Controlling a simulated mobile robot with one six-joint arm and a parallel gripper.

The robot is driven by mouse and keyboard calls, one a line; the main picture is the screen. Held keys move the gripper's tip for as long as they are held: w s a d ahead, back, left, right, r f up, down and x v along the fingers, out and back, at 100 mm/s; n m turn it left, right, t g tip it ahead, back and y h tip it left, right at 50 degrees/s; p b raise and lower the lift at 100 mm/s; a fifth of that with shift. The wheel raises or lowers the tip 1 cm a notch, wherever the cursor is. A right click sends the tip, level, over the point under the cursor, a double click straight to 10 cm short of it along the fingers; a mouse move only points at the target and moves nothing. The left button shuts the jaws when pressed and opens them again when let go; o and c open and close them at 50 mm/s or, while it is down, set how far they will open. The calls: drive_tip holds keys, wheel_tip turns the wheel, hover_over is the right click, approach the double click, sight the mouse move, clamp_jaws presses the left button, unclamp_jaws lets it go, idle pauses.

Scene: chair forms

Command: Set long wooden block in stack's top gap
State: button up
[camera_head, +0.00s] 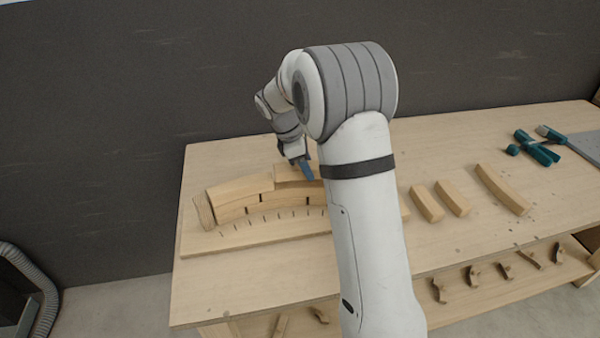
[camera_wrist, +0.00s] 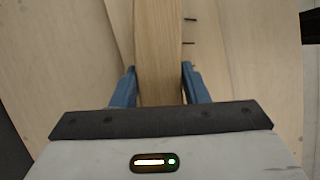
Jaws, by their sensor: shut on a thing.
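My gripper (camera_head: 305,168) is at the curved stack, with its blue fingers shut on a long wooden block (camera_wrist: 159,50). In the wrist view the fingers (camera_wrist: 160,84) press on both sides of the block, which runs away from me up the picture. In the head view the held block (camera_head: 290,171) is at the top of the stack (camera_head: 250,203), right beside the top-left block (camera_head: 240,189). I cannot tell whether it rests on the course below. My arm hides the right part of the stack and any gap there.
The stack stands on a wooden base board (camera_head: 215,240) with slot marks. To the right lie two short blocks (camera_head: 427,203) (camera_head: 453,198) and a long curved block (camera_head: 502,189). Green tools (camera_head: 537,150) lie at the far right. A dark wall (camera_head: 130,90) stands behind the table.

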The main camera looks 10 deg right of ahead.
wheel_tip(320, 180, down, 3)
drive_tip(key=shift+w+r, duration=0.1)
drive_tip(key=shift+r, duration=0.1)
drive_tip(key=shift+f, duration=0.1)
drive_tip(key=o, duration=1.1)
